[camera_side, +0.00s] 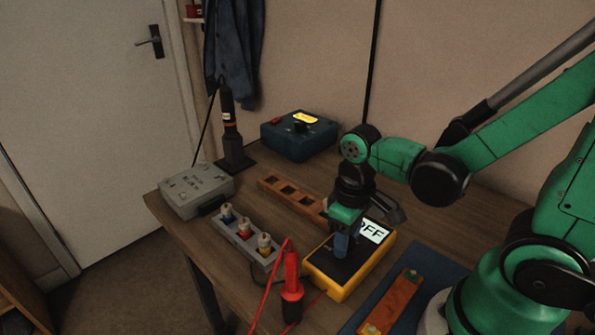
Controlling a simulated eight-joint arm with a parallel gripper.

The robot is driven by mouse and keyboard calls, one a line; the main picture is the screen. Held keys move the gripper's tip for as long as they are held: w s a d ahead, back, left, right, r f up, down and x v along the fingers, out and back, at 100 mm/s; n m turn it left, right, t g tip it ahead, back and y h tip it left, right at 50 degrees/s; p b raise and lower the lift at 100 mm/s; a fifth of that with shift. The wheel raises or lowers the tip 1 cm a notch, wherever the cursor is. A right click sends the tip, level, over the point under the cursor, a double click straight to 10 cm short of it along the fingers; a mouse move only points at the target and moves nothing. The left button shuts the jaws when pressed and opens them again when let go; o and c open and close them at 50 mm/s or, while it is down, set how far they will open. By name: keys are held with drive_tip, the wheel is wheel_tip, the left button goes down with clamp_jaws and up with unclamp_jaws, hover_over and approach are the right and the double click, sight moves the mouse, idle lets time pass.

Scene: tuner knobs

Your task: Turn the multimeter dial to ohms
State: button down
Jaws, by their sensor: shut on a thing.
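The yellow multimeter (341,290) lies flat on the wooden table, with a dark face. Its lit screen (374,231) shows "OFF", with the left part of the screen partly covered by my arm. My gripper (342,246) points down over the multimeter's face, left of the screen. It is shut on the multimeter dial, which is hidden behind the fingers. I cannot make out the dial's pointer or the markings around it.
A red probe (291,285) with a red lead stands at the multimeter's near left. A grey block with several coloured knobs (244,230), a grey box (196,190), a wooden slotted rack (290,196) and a blue box (299,140) lie farther back. A blue mat (430,268) holds an orange-brown board (391,302).

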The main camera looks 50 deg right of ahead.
drive_tip(key=m, duration=0.4)
drive_tip(key=shift+m, duration=0.3)
drive_tip(key=m, duration=0.3)
drive_tip(key=shift+m, duration=0.4)
drive_tip(key=m, duration=0.4)
drive_tip(key=shift+m, duration=2)
drive_tip(key=shift+c, duration=2.1)
unclamp_jaws()
